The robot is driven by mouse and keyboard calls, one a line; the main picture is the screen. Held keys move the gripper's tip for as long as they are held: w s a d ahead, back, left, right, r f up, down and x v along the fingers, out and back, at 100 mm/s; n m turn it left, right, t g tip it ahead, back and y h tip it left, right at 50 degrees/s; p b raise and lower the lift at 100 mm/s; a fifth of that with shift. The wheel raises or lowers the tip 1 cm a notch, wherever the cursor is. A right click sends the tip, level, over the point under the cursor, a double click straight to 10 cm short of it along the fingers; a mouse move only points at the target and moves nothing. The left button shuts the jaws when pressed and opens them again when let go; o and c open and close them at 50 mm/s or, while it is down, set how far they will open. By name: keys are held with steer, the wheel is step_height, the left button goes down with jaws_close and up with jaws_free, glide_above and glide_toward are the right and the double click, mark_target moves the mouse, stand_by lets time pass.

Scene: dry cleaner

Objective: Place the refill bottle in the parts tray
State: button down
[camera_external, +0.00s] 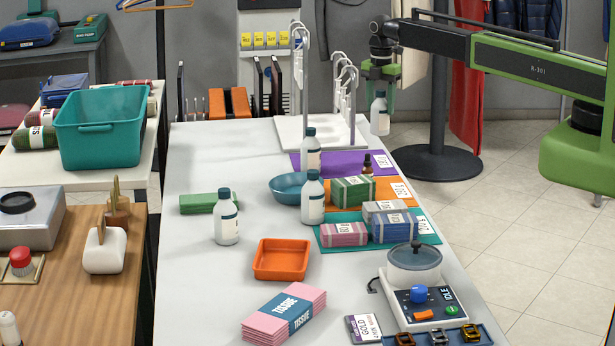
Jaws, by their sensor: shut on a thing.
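My gripper (379,84) is at the upper right, past the right edge of the white table. It is shut on a white bottle with a dark blue cap (380,117), which hangs upright in the air. Similar white bottles stand on the table: one at the front left (227,222), one by the blue bowl (313,202) and one behind it (310,155). A small empty orange tray (281,273) lies mid-table. No label shows which is the parts tray.
A blue bowl (287,189), stacked cloth packs (397,228) on coloured mats, a tissue pack (284,314) and a control box with a pot (425,298) crowd the table (200,155). A white rack (345,125) stands at the back. The table's back left is clear.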

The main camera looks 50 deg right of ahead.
steer(key=shift+a+f, duration=0.35)
steer(key=shift+f, duration=0.15)
steer(key=s+a+r+n+p, duration=0.1)
steer(key=s+a+n, duration=0.45)
steer(key=a, duration=1.35)
steer(key=s+a+r+n+p, duration=0.1)
steer(key=s+a+n, duration=0.45)
steer(key=a, duration=1.25)
steer(key=s+a+r+n+p, duration=0.1)
steer(key=s+a+n, duration=0.4)
steer(key=a, duration=1.4)
steer(key=shift+n, duration=0.5)
steer(key=a+f+b, duration=0.3)
steer(key=s+a+f+b, duration=0.1)
steer(key=a+f+b, duration=0.7)
steer(key=shift+s+f, duration=0.15)
steer(key=shift+s, duration=0.05)
steer(key=shift+r, duration=0.25)
steer(key=c, duration=1.1)
jaws_free()
steer(key=shift+f, duration=0.25)
steer(key=o, duration=0.5)
steer(key=shift+r, duration=0.1)
